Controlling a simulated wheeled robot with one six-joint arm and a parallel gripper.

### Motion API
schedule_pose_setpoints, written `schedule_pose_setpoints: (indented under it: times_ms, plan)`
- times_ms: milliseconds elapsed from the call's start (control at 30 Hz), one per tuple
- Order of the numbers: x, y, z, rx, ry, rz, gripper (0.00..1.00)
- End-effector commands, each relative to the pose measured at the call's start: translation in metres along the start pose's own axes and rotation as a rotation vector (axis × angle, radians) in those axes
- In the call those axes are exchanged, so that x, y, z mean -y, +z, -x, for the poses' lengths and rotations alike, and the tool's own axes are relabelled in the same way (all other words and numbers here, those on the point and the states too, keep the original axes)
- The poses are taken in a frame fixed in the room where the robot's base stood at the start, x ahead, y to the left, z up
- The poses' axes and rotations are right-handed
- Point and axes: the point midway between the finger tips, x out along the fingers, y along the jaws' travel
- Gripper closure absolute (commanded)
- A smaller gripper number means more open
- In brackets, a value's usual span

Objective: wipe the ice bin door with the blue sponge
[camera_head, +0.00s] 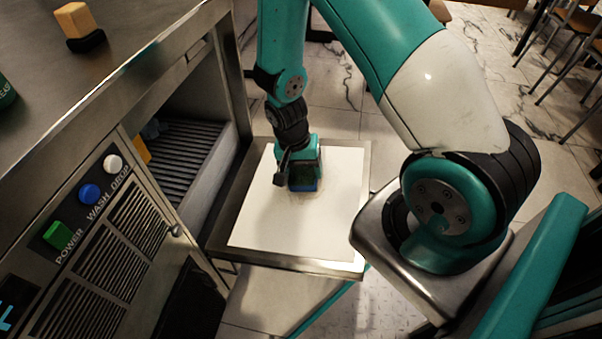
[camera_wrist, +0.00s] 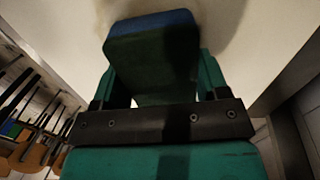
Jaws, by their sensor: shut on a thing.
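My gripper (camera_head: 303,183) is shut on the blue sponge (camera_head: 302,187), low over the white panel of the ice bin door (camera_head: 262,228). The door is hinged down and lies about flat, with a metal frame around the white panel. The sponge seems to be at the panel's surface, but my gripper hides most of it. In the wrist view the sponge (camera_wrist: 152,24) sits between the fingers of my gripper (camera_wrist: 152,80), with its blue face against the pale panel (camera_wrist: 240,50). A faint brownish smudge shows on the panel near the sponge.
The machine's front has a green POWER button (camera_head: 58,235), a blue WASH button (camera_head: 90,194) and a white DROP button (camera_head: 112,162). The bin opening (camera_head: 180,150) lies left of the door. A yellow and black sponge (camera_head: 79,27) lies on the metal top. Chairs (camera_head: 570,50) stand at the far right.

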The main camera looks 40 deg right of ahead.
Motion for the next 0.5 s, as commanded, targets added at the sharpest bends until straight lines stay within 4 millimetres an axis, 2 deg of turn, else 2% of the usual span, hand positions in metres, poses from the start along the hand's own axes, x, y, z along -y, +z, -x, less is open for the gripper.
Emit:
schedule_pose_setpoints:
  times_ms: [167, 500]
  plan:
    - [-0.001, -0.005, 0.000, -0.001, 0.001, -0.002, 0.51]
    - [-0.003, -0.035, -0.001, -0.001, 0.001, -0.003, 0.51]
